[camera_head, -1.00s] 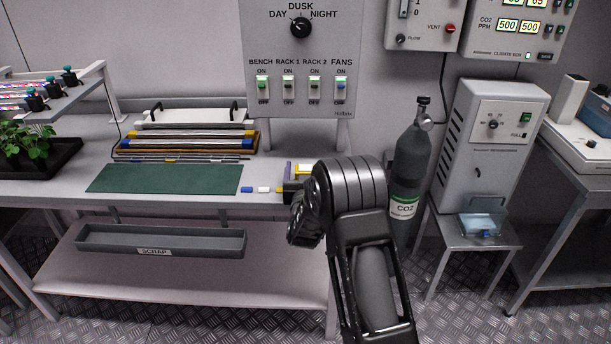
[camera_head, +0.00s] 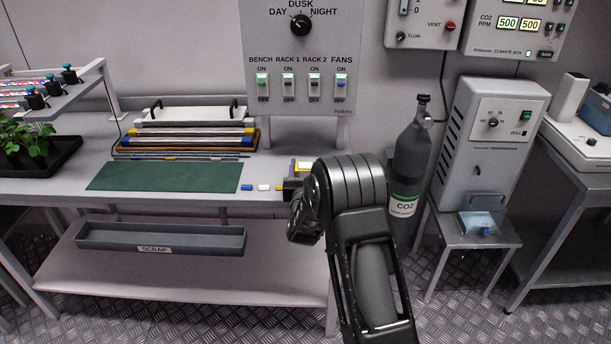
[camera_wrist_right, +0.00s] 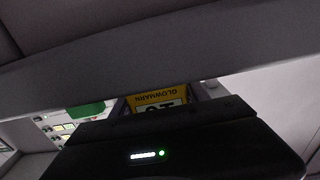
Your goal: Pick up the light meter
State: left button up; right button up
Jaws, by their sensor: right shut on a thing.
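My right gripper (camera_head: 290,189) is at the right end of the bench, past the green mat, largely hidden behind my own arm. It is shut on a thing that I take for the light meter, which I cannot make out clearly. A yellow-and-purple item (camera_head: 302,164) shows just behind the gripper. My left gripper is not in view.
Small blue (camera_head: 247,188), white (camera_head: 264,188) and yellow (camera_head: 280,188) pieces lie between the green mat (camera_head: 165,177) and the gripper. A scrap tray (camera_head: 160,240) hangs below the bench front. A CO2 cylinder (camera_head: 410,160) stands to the right. The mat is clear.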

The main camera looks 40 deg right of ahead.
jog(key=c, duration=0.9)
notch_tip(320, 180, up, 10)
dwell(0.3)
dwell(0.4)
